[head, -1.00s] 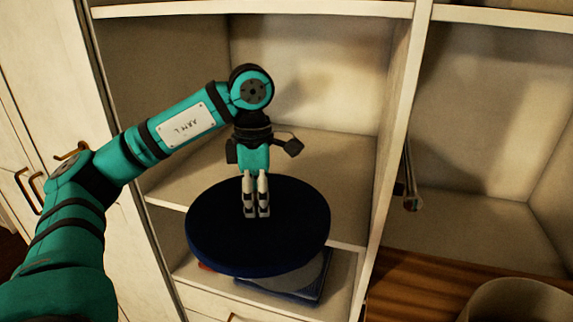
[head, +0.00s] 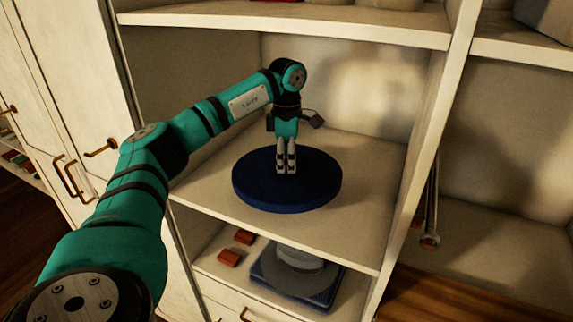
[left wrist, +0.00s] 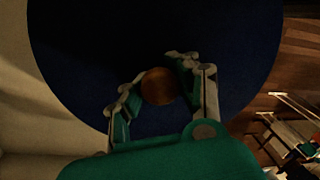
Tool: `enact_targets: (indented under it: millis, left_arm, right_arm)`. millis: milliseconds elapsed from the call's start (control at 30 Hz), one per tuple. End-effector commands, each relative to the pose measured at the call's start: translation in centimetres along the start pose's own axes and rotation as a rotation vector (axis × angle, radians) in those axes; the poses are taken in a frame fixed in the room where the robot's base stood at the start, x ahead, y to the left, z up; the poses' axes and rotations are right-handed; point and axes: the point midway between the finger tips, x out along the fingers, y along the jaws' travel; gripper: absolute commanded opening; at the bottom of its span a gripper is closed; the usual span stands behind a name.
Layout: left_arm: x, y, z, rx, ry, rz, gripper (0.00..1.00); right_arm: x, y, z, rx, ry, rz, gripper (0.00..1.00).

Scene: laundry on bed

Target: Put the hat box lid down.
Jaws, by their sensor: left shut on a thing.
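The hat box lid (head: 258,192) is a dark blue disc, lying about level at the middle shelf (head: 350,235) of the open cabinet. In the head view it shows over the shelf; I cannot tell whether it touches the board. My left gripper (head: 286,170) points down at the lid's middle and is shut on its knob. In the left wrist view the brown round knob (left wrist: 158,86) sits between the fingers of the left gripper (left wrist: 157,78), with the blue lid (left wrist: 90,60) around it. My right gripper is not in view.
A lower shelf holds two small red-brown blocks (head: 229,257) and a flat blue item (head: 300,291) with a grey round thing on it. An upright divider (head: 430,130) stands right of the lid, and an upper shelf (head: 300,28) is above. The middle shelf is otherwise clear.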

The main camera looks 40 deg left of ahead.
Motion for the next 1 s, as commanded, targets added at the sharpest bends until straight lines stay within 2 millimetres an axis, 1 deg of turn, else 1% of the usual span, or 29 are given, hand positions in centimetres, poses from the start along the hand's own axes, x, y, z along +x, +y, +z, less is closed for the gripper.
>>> enact_targets:
  millis: [33, 67, 167, 333, 433, 567, 600, 800, 833, 1000]
  left_arm:
    - [-0.1, 0.3, 0.0, 0.000, 0.000, -0.001, 0.00]
    - [0.0, 0.4, 0.0, 0.000, 0.000, -0.001, 0.00]
    - [0.9, 0.6, -0.1, 0.001, 0.004, -0.003, 0.00]
    - [3.0, 0.7, -0.1, 0.000, 0.002, -0.001, 0.00]
    - [3.6, 0.8, -0.1, 0.000, 0.001, 0.000, 0.00]
    - [3.7, 0.7, -0.1, 0.000, 0.002, -0.002, 0.00]
    - [3.7, 0.7, -0.1, 0.000, 0.002, -0.003, 0.27]
    - [3.7, 0.7, -0.1, 0.000, 0.001, -0.001, 0.53]
    - [3.6, 0.7, -0.1, 0.000, 0.001, -0.001, 0.54]
    - [3.6, 0.8, -0.1, 0.000, 0.001, 0.000, 0.54]
  right_arm:
    - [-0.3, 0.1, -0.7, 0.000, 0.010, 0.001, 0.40]
    - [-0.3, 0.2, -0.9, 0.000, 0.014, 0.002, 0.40]
    - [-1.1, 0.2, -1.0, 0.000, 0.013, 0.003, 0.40]
    - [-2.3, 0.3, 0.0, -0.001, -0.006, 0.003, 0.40]
    - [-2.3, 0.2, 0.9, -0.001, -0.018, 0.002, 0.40]
    - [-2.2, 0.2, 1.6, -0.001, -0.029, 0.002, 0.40]
    - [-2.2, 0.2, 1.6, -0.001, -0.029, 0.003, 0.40]
    - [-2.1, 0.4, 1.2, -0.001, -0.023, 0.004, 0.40]
    - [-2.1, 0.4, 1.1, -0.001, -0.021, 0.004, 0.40]
    - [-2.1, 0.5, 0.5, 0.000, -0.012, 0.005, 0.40]
